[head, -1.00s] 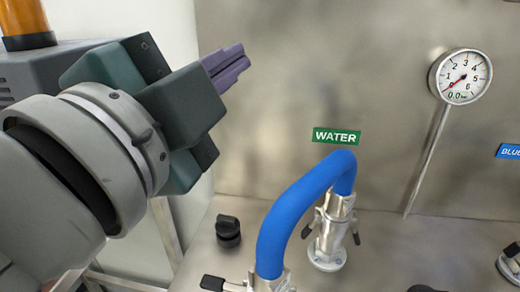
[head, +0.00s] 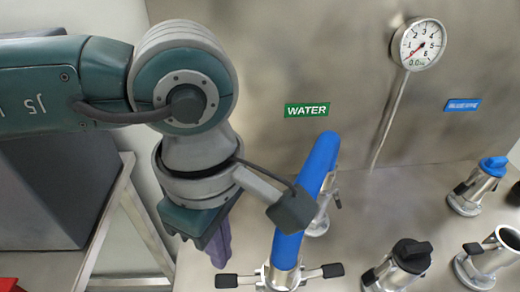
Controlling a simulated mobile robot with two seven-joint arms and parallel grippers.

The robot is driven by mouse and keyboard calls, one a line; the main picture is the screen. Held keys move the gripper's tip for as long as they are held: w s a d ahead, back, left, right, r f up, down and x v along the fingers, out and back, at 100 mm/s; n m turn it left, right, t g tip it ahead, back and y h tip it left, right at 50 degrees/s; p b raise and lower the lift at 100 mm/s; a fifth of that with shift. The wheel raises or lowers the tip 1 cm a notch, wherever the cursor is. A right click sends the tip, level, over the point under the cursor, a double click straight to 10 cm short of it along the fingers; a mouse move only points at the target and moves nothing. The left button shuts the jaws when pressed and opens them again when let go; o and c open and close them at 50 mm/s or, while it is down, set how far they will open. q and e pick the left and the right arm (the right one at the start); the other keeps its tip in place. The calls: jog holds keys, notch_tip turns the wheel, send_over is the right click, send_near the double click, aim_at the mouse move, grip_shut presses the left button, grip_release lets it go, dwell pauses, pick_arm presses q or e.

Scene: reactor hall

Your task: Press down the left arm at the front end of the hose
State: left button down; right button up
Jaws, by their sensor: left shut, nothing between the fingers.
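A blue hose (head: 303,190) arches from a front coupling (head: 280,276) to a rear coupling (head: 318,222) that is partly hidden behind it. The front coupling has two black-tipped arms, spread out sideways. Its left arm (head: 229,281) sticks out to the left near the bottom edge, and its right arm (head: 331,270) sticks out to the right. My left gripper (head: 220,258) points down with its purple fingers shut and empty. The fingertips appear just above the left arm in the picture; I cannot tell whether they touch it. My right gripper is not in view.
A green WATER label (head: 307,110) and a round gauge (head: 418,44) are on the steel wall behind. Capped couplings (head: 410,255) and an open one (head: 500,250) stand at the right. A blue-capped coupling (head: 480,185) stands farther back. A metal frame (head: 145,225) is at the left.

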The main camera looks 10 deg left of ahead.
aim_at(226, 280)
pick_arm(q)
jog(key=shift+d+f+b, duration=0.1)
jog(key=shift+f+b, duration=1.6)
jog(key=shift+f, duration=0.5)
jog(key=shift+f+b, duration=1.65)
jog(key=shift+f, duration=0.7)
jog(key=f+b, duration=0.2)
jog(key=b, duration=0.1)
jog(key=shift+w+d+f, duration=0.1)
jog(key=shift+d+f, duration=0.1)
jog(key=shift+d, duration=0.1)
jog(key=shift+r, duration=0.25)
jog(key=shift+s+a+r+p, duration=0.2)
jog(key=shift+a+r+p, duration=0.35)
jog(key=shift+p, duration=0.25)
notch_tip(226, 280, up, 6)
jog(key=p, duration=0.5)
jog(key=shift+f, duration=0.1)
